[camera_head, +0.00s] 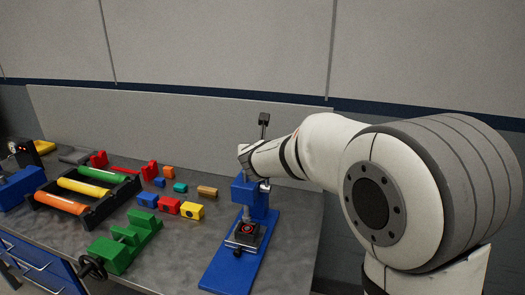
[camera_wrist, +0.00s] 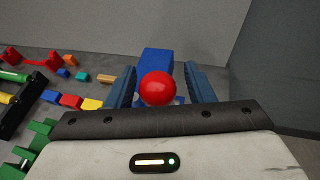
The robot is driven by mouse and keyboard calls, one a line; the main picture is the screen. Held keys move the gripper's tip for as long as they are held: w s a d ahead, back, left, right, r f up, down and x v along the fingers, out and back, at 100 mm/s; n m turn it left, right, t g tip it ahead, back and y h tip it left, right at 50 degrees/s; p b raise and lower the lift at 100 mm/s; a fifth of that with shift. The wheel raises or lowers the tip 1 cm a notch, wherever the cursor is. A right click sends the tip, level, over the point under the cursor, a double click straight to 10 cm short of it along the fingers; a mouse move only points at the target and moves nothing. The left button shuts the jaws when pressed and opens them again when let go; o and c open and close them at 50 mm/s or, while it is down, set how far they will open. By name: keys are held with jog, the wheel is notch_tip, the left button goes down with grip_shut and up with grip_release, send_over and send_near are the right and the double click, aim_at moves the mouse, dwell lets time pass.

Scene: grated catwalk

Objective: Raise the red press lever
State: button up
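The blue press (camera_head: 257,199) stands upright on a long blue base plate (camera_head: 222,270) on the workbench, with a dark block with a red ring (camera_head: 247,229) under its ram. In the wrist view, the lever's round red knob (camera_wrist: 157,88) sits between the two blue fingers of my gripper (camera_wrist: 160,84), with the blue press body (camera_wrist: 155,62) beyond it. The fingers stand apart, with a visible gap on each side of the knob. In the head view, my arm and gripper (camera_head: 250,157) are at the top of the press. The knob and the lever rod are hidden there.
Left of the press lie several small coloured blocks (camera_head: 169,205), a green vise (camera_head: 125,243) and a black rack with coloured rollers (camera_head: 85,189). A low grey panel (camera_head: 170,130) stands behind the bench. The bench right of the press is clear.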

jog(key=shift+o, duration=0.3)
jog(key=shift+s, duration=0.15)
jog(key=shift+s+a+r, duration=0.1)
jog(key=shift+s+r, duration=0.05)
jog(key=shift+s, duration=0.2)
jog(key=v, duration=0.7)
